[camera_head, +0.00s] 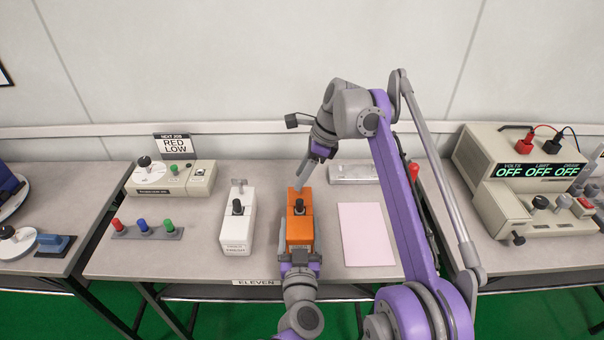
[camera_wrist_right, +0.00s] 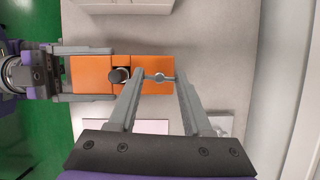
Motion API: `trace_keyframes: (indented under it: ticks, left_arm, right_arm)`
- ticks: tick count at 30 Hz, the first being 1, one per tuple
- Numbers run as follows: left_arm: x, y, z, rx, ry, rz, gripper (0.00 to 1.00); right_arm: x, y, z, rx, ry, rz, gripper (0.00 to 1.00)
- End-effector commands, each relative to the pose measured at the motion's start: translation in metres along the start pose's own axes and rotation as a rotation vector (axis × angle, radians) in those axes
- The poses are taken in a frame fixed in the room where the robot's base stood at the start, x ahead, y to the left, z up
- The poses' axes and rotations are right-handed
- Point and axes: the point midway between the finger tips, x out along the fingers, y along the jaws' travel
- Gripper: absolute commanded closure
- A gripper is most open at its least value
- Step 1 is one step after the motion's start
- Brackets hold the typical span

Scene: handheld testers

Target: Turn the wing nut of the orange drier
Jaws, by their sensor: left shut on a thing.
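The orange drier (camera_head: 300,232) stands on the middle table, with a black knob (camera_wrist_right: 118,75) on its top. Its small grey wing nut (camera_wrist_right: 159,77) shows at the far end in the right wrist view; in the head view my right gripper hides it. My left gripper (camera_head: 300,258) is shut on the near end of the drier, with one finger along each side (camera_wrist_right: 82,73). My right gripper (camera_wrist_right: 158,75) is open above the far end. Its fingertips are on either side of the wing nut; I cannot tell whether they touch it.
A similar white unit (camera_head: 237,232) stands left of the drier. A pink sheet (camera_head: 366,235) lies to the right and a grey bar (camera_head: 355,174) behind it. A strip of coloured knobs (camera_head: 146,233) and a beige tester (camera_head: 195,180) are at the left. A power supply (camera_head: 500,170) stands far right.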

Motion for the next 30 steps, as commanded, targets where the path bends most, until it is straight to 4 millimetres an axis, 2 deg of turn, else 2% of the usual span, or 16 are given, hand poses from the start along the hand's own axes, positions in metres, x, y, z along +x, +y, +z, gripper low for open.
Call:
trace_keyframes:
  ticks: [1, 5, 14, 20, 30]
  left_arm:
    - [0.0, 0.0, 0.0, -0.001, 0.0, -0.001, 1.0]
    - [0.0, 0.0, 0.0, -0.001, 0.0, -0.001, 1.0]
    - [0.0, 0.0, 0.0, 0.0, 0.0, -0.001, 1.0]
    - [0.0, 0.0, 0.0, 0.0, 0.0, -0.001, 1.0]
    - [0.0, 0.0, 0.0, 0.0, 0.0, -0.001, 1.0]
  right_arm:
    - [0.0, 0.0, -0.001, 0.001, 0.0, -0.001, 0.42]
    - [0.0, 0.0, 0.0, 0.001, 0.0, -0.001, 0.2]
    - [0.0, 0.0, 0.0, 0.001, 0.0, 0.0, 0.2]
    - [-0.011, -0.001, 0.0, 0.001, 0.0, -0.001, 0.2]
    - [-0.042, -0.001, -0.072, 0.006, 0.001, -0.002, 0.2]
